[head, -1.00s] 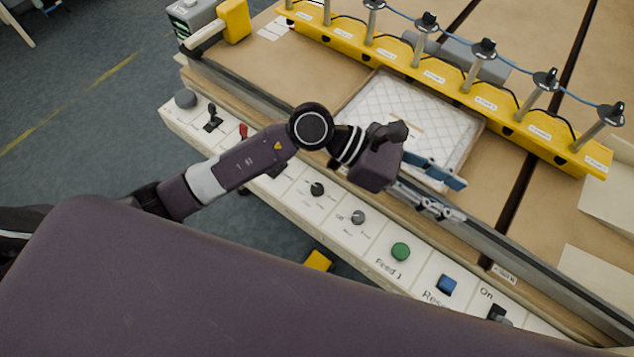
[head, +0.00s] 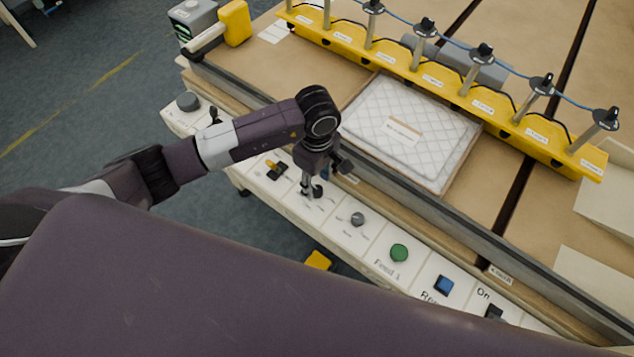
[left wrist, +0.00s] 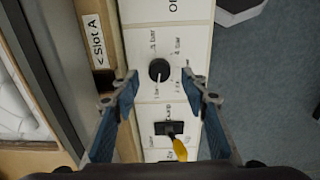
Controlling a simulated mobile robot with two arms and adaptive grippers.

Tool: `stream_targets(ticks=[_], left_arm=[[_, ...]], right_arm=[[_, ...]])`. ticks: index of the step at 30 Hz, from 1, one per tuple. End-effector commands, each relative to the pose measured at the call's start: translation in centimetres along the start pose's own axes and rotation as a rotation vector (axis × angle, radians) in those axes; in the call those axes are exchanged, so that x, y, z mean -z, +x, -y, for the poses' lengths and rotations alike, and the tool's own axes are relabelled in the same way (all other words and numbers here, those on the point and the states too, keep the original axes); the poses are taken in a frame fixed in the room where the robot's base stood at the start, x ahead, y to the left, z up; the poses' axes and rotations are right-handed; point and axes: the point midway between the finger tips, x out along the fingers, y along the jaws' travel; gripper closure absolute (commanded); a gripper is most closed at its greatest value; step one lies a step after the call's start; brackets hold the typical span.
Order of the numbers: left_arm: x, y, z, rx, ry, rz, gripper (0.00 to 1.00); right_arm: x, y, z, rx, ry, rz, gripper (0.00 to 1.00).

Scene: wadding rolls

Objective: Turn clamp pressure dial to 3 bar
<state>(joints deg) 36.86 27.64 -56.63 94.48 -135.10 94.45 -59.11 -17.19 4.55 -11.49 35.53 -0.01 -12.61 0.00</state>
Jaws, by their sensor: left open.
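The clamp pressure dial (left wrist: 158,69) is a round black knob on the white control panel, with bar marks printed around it. Its thin white pointer line points down in the left wrist view. My left gripper (left wrist: 161,80) is open, with one blue-padded finger on each side of the dial in this view. I cannot tell whether the fingers touch it. In the head view my left gripper (head: 312,190) points down over the panel and hides the dial at least in part. My right gripper is not in view.
A black switch with a yellow lever (left wrist: 179,148) sits close to the dial. A grey knob (head: 357,219), a green button (head: 399,253) and a blue button (head: 444,285) lie along the panel. A quilted pad (head: 420,120) lies in the bed behind, before a yellow clamp bar (head: 440,80).

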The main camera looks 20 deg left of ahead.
Motion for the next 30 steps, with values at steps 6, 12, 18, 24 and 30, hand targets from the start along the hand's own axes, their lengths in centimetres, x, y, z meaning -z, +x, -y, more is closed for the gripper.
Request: stream_targets(ticks=[6,12,18,24,30], left_arm=[[-0.1,2.1,0.0,0.000,-0.001,0.003,0.59],[-0.1,2.4,-0.1,-0.001,0.000,0.002,0.59],[-0.1,2.4,-0.1,-0.001,0.000,0.002,0.70],[-0.1,2.4,-0.1,-0.001,0.000,0.002,0.92],[-0.1,2.4,-0.1,-0.001,-0.003,0.002,1.00]], right_arm=[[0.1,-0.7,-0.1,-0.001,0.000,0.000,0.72],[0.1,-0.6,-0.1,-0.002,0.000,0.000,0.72],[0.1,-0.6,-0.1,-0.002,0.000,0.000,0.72],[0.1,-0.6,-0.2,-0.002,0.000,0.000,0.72],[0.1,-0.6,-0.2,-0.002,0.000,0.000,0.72]])
